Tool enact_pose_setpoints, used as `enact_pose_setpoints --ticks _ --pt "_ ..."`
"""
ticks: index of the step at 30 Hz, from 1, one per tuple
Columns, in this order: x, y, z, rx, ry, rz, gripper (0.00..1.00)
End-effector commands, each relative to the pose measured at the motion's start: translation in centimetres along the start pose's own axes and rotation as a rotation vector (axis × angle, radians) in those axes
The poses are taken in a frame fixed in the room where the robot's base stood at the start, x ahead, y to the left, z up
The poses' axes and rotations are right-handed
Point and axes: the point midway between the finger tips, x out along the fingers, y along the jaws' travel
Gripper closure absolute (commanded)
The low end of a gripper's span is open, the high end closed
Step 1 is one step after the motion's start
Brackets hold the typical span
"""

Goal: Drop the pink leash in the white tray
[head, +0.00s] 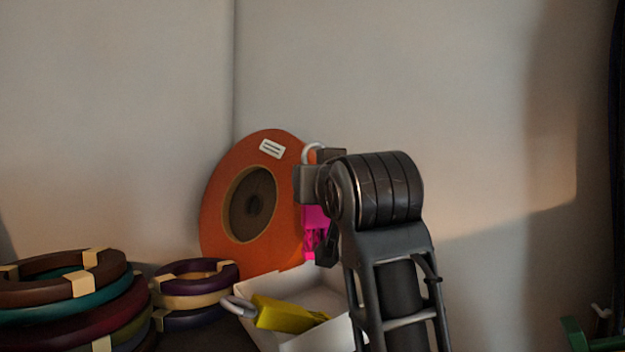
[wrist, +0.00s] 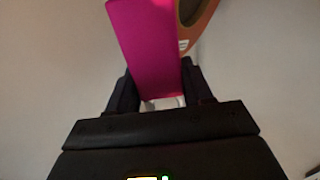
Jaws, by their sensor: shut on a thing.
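The pink leash (head: 316,220) hangs down from my gripper (head: 318,172), with a pale loop at its top. In the wrist view the pink leash (wrist: 146,45) shows as a flat magenta piece between the dark fingers of my gripper (wrist: 157,82), which is shut on it. The white tray (head: 322,335) is below the leash, apart from it. Part of the tray is hidden behind my arm. A yellow-green leash (head: 285,313) with a grey ring lies in the tray, its ring at the left rim.
A large orange spool (head: 219,213) stands upright against the wall, just behind the pink leash. Several stacked cord coils (head: 75,300) are at the left, with a smaller coil stack (head: 195,295) beside the tray. A green object (head: 590,338) is at the lower right.

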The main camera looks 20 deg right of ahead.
Motion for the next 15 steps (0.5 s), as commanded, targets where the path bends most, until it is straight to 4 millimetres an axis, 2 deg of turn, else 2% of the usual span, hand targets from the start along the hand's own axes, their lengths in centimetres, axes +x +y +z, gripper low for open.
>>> enact_pose_setpoints --ticks 1,9,15 --pt "0.0 0.0 0.9 0.0 0.001 0.0 1.0" --pt "0.0 0.0 4.0 0.0 0.001 0.0 1.0" --pt "0.0 0.0 5.0 0.0 0.001 0.0 1.0"
